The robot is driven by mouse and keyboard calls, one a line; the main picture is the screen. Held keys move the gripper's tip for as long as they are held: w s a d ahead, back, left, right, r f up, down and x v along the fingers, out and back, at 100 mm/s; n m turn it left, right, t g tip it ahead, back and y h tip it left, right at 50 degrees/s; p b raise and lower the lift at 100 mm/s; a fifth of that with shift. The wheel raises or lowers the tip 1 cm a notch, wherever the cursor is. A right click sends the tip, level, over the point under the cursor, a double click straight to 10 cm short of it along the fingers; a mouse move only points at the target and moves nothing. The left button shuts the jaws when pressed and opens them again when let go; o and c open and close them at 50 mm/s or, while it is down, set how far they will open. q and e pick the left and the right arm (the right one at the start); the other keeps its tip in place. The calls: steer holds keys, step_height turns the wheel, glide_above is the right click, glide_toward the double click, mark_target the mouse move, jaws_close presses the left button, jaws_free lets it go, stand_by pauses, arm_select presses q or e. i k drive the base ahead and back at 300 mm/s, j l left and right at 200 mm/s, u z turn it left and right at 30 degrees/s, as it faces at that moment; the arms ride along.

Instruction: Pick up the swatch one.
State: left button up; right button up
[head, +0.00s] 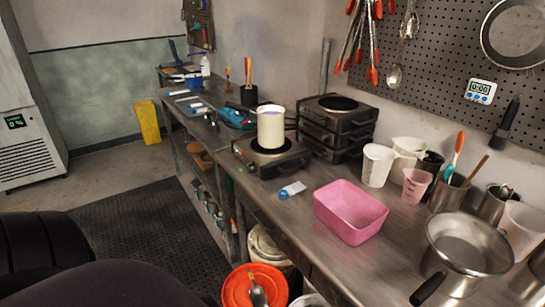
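I cannot make out anything that is clearly a swatch in the head view. Neither of my grippers is in view. A pink rectangular tub (350,210) stands on the metal bench (245,190); its inside looks empty from here. Left of it lies a small white tube with a blue end (292,189). A cream pot (271,128) stands on a hot plate (270,157). On the floor in front of the bench is an orange-red bucket (234,290) with a metal spoon (258,295) at its top.
A steel pan (466,245) stands at the bench's right end. Measuring jugs (377,165) and tool pots (447,193) line the wall side. Stacked hot plates (335,128) are behind. A white bucket (265,247) stands partly under the bench. The dark floor mat (150,235) has free room.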

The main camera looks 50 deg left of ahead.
mark_target(295, 188)
steer(key=k+u, duration=0.15)
steer(key=u, duration=0.25)
steer(key=k+u, duration=0.15)
steer(key=u, duration=0.25)
steer(key=k+u, duration=0.15)
steer(key=u, duration=0.25)
steer(key=j, duration=0.05)
